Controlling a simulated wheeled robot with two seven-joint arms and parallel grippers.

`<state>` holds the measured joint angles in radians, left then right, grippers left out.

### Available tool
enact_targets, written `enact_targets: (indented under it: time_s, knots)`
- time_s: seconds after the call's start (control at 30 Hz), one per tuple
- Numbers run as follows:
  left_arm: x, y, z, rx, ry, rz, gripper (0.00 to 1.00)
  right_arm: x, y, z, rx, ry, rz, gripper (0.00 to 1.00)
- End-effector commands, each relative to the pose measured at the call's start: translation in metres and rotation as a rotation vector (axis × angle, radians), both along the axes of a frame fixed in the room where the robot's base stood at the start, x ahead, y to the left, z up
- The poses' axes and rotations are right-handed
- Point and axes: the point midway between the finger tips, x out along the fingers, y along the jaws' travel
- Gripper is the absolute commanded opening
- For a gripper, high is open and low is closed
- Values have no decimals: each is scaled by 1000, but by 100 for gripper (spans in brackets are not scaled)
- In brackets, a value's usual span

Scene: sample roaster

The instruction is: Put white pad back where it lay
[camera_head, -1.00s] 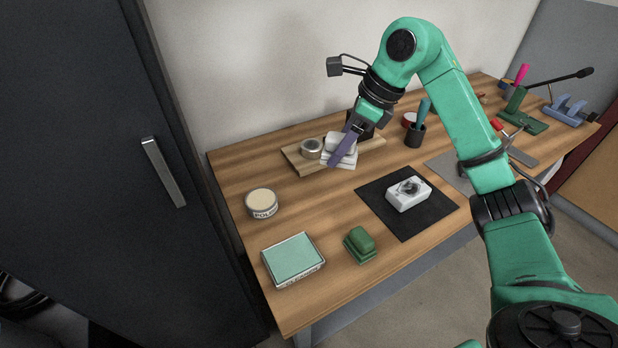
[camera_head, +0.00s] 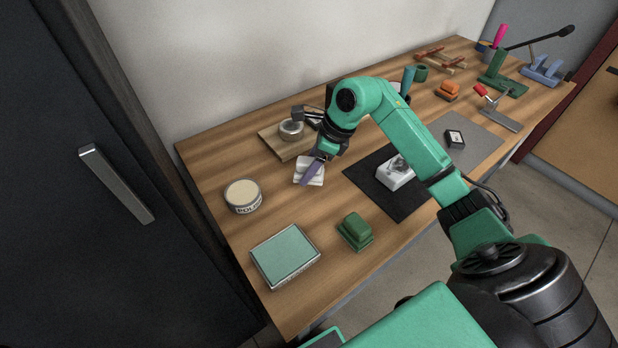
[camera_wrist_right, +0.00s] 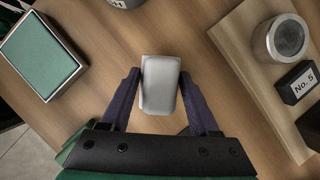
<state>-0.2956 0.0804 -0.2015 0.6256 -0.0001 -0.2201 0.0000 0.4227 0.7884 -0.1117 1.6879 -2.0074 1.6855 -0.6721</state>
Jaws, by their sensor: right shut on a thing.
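The white pad (camera_head: 309,167) is in front of the wooden board (camera_head: 272,141), over the bare tabletop; I cannot tell whether it touches the wood. In the right wrist view the pad (camera_wrist_right: 160,86) is a pale rounded block between the two purple fingers. My right gripper (camera_head: 313,171) reaches down from the right and is shut on the pad; it also shows in the wrist view (camera_wrist_right: 161,100). My left gripper is out of view.
A polish tin (camera_head: 243,196) stands left of the pad. A teal-topped box (camera_head: 285,256) and a green pad (camera_head: 355,228) are nearer the front. A black mat (camera_head: 401,205) lies right. The board carries a metal tin (camera_head: 291,129) and a No. 5 block (camera_wrist_right: 298,83).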

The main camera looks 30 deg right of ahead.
Motion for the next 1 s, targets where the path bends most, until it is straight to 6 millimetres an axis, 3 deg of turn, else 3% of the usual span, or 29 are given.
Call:
enact_targets:
  time_s: [0.2,0.53,0.57,0.6,1.0]
  knots:
    - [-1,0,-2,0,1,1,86,-1,1,-36,3,4,-1,10]
    - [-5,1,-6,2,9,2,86,0,0,-43,-1,1,0,10]
    - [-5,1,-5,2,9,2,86,0,0,-41,-1,1,0,73]
    - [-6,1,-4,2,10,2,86,0,0,-41,-1,1,0,89]
    - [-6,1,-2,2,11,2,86,-1,-2,-34,-1,-1,-1,92]
